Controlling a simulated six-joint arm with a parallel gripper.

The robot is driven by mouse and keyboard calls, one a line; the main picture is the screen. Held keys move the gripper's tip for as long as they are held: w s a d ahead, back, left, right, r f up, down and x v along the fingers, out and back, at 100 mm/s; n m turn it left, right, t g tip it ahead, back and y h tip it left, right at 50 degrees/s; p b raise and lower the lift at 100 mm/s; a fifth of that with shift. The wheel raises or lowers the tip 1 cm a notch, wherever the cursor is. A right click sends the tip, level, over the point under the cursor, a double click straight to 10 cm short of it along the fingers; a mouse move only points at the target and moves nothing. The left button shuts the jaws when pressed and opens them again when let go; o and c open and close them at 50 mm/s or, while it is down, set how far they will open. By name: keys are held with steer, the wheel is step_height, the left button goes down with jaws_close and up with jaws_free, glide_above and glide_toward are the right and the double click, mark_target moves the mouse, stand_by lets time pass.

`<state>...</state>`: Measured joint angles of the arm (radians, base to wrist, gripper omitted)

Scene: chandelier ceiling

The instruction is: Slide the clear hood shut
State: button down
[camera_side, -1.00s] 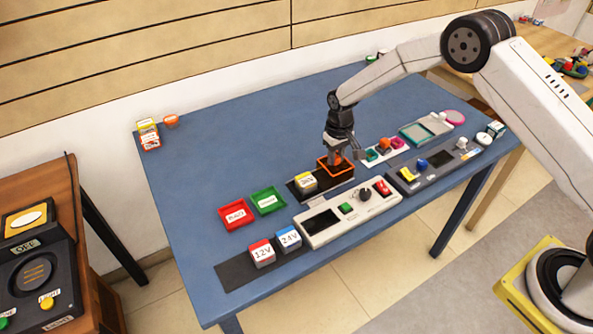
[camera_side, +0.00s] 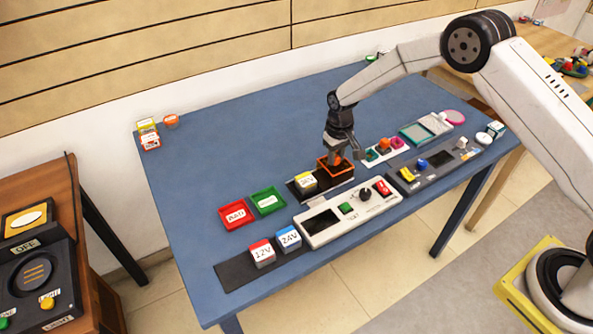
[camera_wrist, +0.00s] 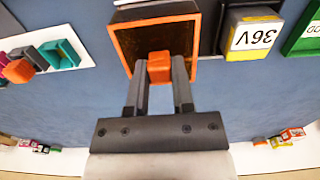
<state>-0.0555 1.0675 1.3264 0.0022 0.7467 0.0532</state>
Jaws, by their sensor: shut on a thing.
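The clear hood (camera_wrist: 120,47) has an orange frame, and a dark surface shows through its pane. In the side view the hood (camera_side: 349,175) sits at the right part of a dark strip. A small orange knob (camera_wrist: 159,67) stands up from it. My gripper (camera_wrist: 159,75) points down with its two fingers on either side of the knob, shut on it; my gripper (camera_side: 338,158) also shows over the hood in the side view.
A white panel (camera_side: 325,235) with a dial and red switch lies in front of the strip. Red (camera_side: 235,222) and green (camera_side: 267,205) trays lie to the left. 12V (camera_side: 263,260) and 24V (camera_side: 288,243) blocks stand at front left.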

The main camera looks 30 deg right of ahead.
steer(key=a, duration=1)
steer(key=c, duration=0.6)
jaws_free()
steer(key=shift+a, duration=0.1)
steer(key=shift+o, duration=0.6)
steer(key=shift+r, duration=0.15)
step_height(320, 180, up, 8)
steer(key=shift+f, duration=0.2)
steer(key=shift+r, duration=0.1)
steer(key=shift+r, duration=2.4)
steer(key=shift+c, duration=0.2)
jaws_close()
